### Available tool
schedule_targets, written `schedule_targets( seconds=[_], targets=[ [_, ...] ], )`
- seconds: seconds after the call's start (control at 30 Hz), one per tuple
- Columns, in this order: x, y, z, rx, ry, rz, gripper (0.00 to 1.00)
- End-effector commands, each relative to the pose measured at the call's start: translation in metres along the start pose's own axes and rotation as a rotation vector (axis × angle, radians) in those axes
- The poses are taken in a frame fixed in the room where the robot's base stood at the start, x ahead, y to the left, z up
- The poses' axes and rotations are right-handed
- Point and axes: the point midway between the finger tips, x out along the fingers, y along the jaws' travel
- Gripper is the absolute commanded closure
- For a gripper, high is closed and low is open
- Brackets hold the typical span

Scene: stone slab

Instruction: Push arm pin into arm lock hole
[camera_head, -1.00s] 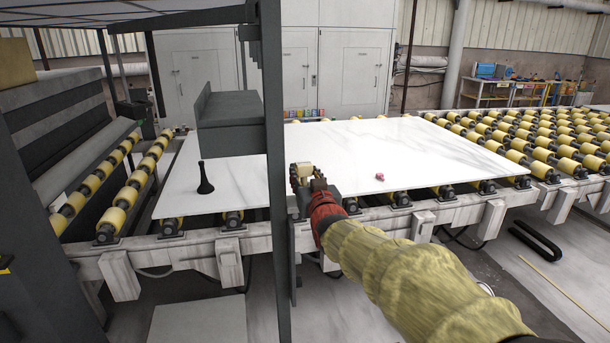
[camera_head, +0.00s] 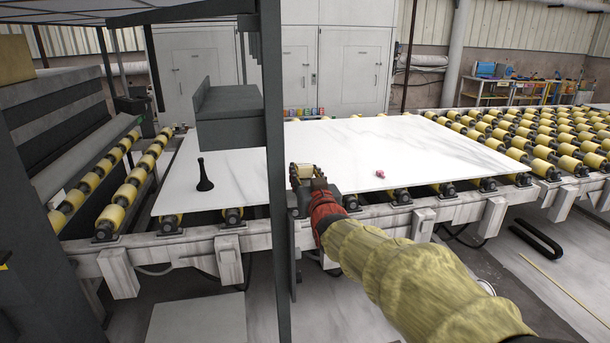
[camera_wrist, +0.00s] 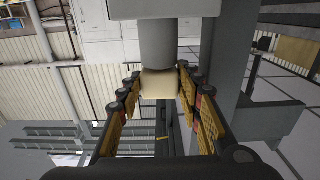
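In the head view my gripper (camera_head: 306,173) is at the end of my yellow-sleeved arm, beside the grey post and over the front edge of the roller table. In the wrist view my gripper (camera_wrist: 160,80) has its two yellow-padded fingers spread on both sides of a beige block-like tip (camera_wrist: 160,85). This tip is at the end of a grey cylinder (camera_wrist: 157,43), under a grey block (camera_wrist: 165,9); this may be the arm pin. The fingertips are close to its sides; I cannot tell if they touch. No lock hole can be made out.
A white stone slab (camera_head: 330,150) lies on yellow rollers. A black cone-shaped thing (camera_head: 204,176) and a small pink thing (camera_head: 381,173) are on it. A grey post (camera_head: 275,200) stands just left of my gripper.

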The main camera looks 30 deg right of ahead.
Motion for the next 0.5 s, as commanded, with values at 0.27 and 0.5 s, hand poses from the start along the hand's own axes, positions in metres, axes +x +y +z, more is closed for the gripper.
schedule_targets(
  seconds=[0.27,0.5],
  targets=[
    [0.0,-0.0005,0.0058,-0.001,-0.011,-0.001,0.47],
    [0.0,-0.0005,0.0038,-0.001,-0.007,-0.001,0.44]
  ],
)
